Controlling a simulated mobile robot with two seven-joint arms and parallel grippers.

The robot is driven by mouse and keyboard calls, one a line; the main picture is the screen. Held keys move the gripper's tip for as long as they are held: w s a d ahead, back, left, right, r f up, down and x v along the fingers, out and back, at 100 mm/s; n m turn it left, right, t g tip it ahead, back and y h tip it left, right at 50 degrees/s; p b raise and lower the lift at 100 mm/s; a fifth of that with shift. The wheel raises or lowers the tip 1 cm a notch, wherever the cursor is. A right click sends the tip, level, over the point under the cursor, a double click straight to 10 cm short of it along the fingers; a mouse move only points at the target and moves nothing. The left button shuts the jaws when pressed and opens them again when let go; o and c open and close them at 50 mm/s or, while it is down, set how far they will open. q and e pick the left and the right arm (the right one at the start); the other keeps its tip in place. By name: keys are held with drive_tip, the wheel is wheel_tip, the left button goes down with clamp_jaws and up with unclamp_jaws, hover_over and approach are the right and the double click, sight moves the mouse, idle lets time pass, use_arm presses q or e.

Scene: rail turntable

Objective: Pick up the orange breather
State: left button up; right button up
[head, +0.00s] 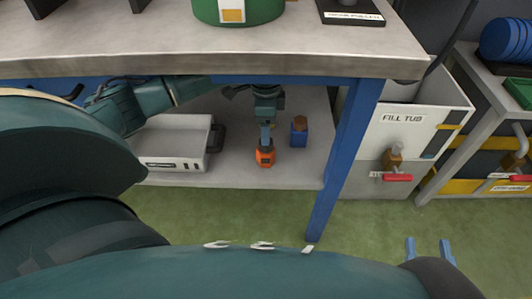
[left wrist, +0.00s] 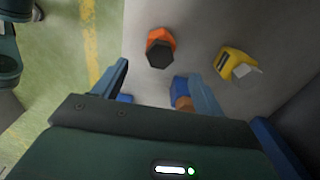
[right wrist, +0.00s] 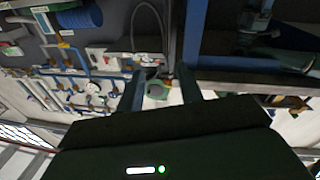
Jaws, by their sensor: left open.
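The orange breather (head: 265,158) stands on the lower shelf under the workbench. In the left wrist view the orange breather (left wrist: 161,38) shows a dark six-sided top and lies just beyond the fingertips. My left gripper (left wrist: 158,72) is open and empty. In the head view my left gripper (head: 266,132) reaches under the tabletop and points down above the breather; its fingers are hard to separate there. My right gripper (head: 428,247) is open and empty over the green floor, low at the right. It also shows in the right wrist view (right wrist: 160,72).
A blue block with a brown top (head: 299,133) stands close right of the breather. A yellow item (left wrist: 234,64) lies nearby on the shelf. The tabletop edge (head: 210,68) overhangs; a blue leg (head: 345,150) stands right.

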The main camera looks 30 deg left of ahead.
sight(266, 152)
use_arm(q)
drive_tip(key=shift+a+f, duration=0.1)
drive_tip(key=shift+f, duration=0.25)
wheel_tip(266, 152, down, 5)
drive_tip(key=shift+r+b, duration=0.1)
drive_tip(key=shift+b, duration=0.95)
wheel_tip(266, 152, down, 6)
drive_tip(key=shift+f+b, duration=0.15)
drive_tip(key=shift+b, duration=1.1)
use_arm(e)
drive_tip(key=shift+a+t+y, duration=0.4)
drive_tip(key=shift+a+y, duration=0.15)
drive_tip(key=shift+y, duration=0.15)
use_arm(q)
drive_tip(key=c, duration=1.1)
drive_tip(key=shift+c, duration=0.2)
use_arm(e)
drive_tip(key=shift+w, duration=0.1)
